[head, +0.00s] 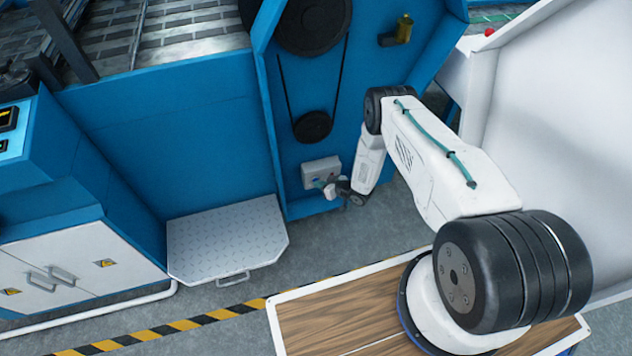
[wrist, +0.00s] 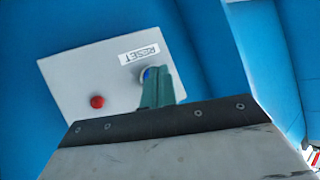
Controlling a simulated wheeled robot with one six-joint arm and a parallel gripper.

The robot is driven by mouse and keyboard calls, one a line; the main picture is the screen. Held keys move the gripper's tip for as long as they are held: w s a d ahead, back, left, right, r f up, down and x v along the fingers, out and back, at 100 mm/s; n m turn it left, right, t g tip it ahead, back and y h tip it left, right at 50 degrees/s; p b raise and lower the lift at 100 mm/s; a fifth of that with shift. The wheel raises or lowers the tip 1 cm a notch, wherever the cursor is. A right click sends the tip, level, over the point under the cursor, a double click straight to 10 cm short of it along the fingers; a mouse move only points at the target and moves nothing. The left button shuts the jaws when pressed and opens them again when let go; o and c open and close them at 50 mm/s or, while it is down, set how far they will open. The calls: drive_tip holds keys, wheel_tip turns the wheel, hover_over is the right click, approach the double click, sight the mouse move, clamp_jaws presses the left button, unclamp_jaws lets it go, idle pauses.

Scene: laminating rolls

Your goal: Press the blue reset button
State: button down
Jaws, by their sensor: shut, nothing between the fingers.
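A light grey button box (head: 311,167) is fixed low on the blue machine panel, and it fills the upper middle of the wrist view (wrist: 75,70). In the wrist view its face has a RESET label (wrist: 139,54), a blue button (wrist: 147,73) just below the label and a red button (wrist: 97,101) to the left. My gripper (wrist: 158,84) is shut and empty, its green fingertips in front of the blue button. The fingers cover most of the button, so I cannot tell whether they touch it. In the head view my gripper (head: 320,183) is at the box's front.
A belt and pulleys (head: 312,127) are above the box on the same panel. A grey tread-plate step (head: 225,240) stands to the left, beside white cabinets (head: 50,265). A large white panel (head: 560,120) is at the right. Grey floor is open below the box.

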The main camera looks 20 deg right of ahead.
drive_tip(key=shift+s, duration=0.85)
drive_tip(key=shift+s, duration=2.5)
